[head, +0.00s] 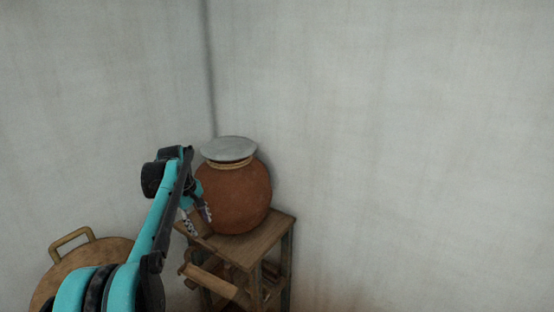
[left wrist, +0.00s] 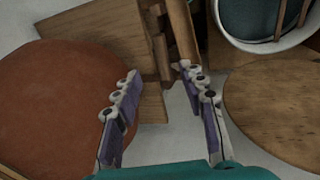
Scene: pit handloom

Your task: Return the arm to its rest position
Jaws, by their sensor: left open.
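My left arm comes in from the lower left in the head view. Its gripper (head: 197,216) is beside the left side of a round brown clay pot (head: 235,195) with a grey lid (head: 229,149). The pot stands on a small wooden stool (head: 262,240). In the left wrist view, my left gripper (left wrist: 158,71) has its two fingers spread with nothing between them. The pot (left wrist: 65,110) is to the left of the fingers there. The head view does not clearly show whether the gripper touches the pot. My right gripper is not in view.
A round wooden piece with a handle (head: 71,243) is at lower left, partly behind my arm. In the left wrist view, a pale round container (left wrist: 226,36) with dark contents is at upper right, above a round wooden board (left wrist: 275,108). Pale walls meet behind the pot.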

